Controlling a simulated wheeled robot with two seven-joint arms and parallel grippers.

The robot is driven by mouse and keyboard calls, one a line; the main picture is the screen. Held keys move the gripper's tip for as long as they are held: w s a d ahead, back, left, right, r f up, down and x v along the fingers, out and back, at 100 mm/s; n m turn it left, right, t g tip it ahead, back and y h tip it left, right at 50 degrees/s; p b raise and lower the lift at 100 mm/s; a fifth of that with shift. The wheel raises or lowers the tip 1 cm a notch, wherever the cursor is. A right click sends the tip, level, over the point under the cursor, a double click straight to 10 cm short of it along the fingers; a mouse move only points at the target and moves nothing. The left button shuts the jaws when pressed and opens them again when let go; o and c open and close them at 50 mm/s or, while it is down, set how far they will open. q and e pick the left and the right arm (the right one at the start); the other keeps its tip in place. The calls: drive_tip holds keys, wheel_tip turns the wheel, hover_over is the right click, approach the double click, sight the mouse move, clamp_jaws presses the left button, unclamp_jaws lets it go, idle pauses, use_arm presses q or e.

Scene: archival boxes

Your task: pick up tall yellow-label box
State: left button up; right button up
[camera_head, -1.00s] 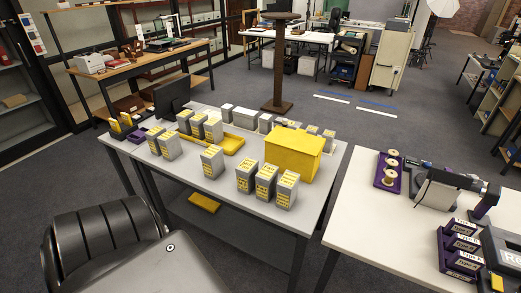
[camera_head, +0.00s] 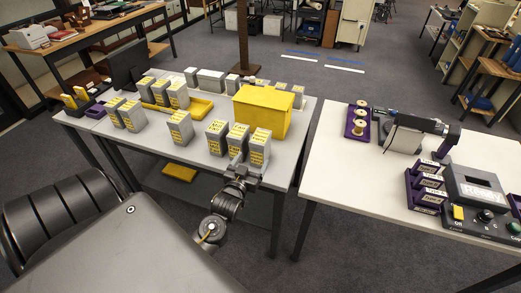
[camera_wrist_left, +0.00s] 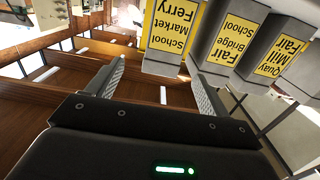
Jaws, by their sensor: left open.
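Several grey boxes with yellow labels stand on the grey table. Three stand in its front row: a left one (camera_head: 217,138), a middle one (camera_head: 237,139) and a right one (camera_head: 260,148). My left gripper (camera_head: 246,167) is open just in front of the right and middle boxes. In the left wrist view the labels appear upside down. There the box labelled Ferry Market School (camera_wrist_left: 172,28) lies beyond the gap between the open fingers (camera_wrist_left: 157,78), apart from them. The Fair Bridge School box (camera_wrist_left: 229,36) is beside it, near one fingertip. My right gripper is out of view.
A yellow bin (camera_head: 263,108) stands right behind the front row. More labelled boxes (camera_head: 180,127) stand to the left, some by a yellow tray (camera_head: 200,106). A white table (camera_head: 345,172) with purple holders (camera_head: 427,187) is at the right.

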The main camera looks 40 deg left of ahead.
sight(256, 148)
use_arm(q)
drive_tip(key=x, duration=0.1)
drive_tip(key=b+x, duration=0.1)
drive_tip(key=x, duration=0.1)
drive_tip(key=b+x, duration=0.1)
drive_tip(key=x, duration=0.1)
drive_tip(key=shift+a+r, duration=0.15)
drive_tip(key=shift+r, duration=0.25)
drive_tip(key=shift+w+a+r+b, duration=0.1)
drive_tip(key=shift+w+a+b, duration=0.05)
drive_tip(key=shift+w+b, duration=0.2)
drive_tip(key=shift+w+a+b, duration=0.15)
drive_tip(key=shift+w+b, duration=0.15)
drive_tip(key=b+x, duration=0.2)
drive_tip(key=x, duration=0.2)
drive_tip(key=shift+w+b, duration=0.2)
drive_tip(key=shift+b, duration=0.1)
drive_tip(key=shift+r, duration=0.2)
